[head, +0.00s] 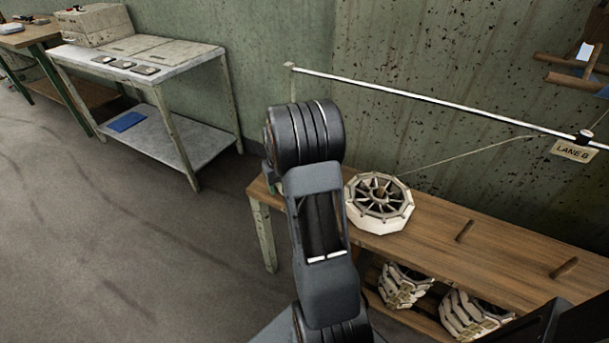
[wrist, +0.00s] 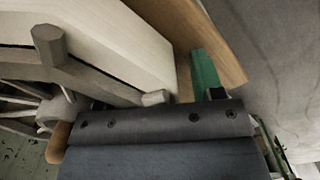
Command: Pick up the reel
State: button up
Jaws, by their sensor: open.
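The reel (head: 385,219), with a pale faceted rim and dark spokes, lies flat on the wooden bench top near its left end. In the wrist view, its pale rim (wrist: 130,45) and spokes fill the upper left, very close. My gripper (wrist: 205,75) is open; one green finger shows beside the outside of the rim, over the bench edge. The other finger cannot be made out, and I cannot tell whether either touches the reel. In the head view my arm hides most of the gripper, left of the reel.
The wooden bench (head: 430,240) has two short pegs on its right part, and more pale reels (head: 470,315) lie on its lower shelf. A white rail (head: 400,92) runs above, with a "LANE 6" tag (head: 574,150). A grey table (head: 150,65) stands left; floor between is clear.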

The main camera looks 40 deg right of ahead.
jog(key=shift+c, duration=0.4)
grip_shut()
jog(key=shift+r, duration=0.1)
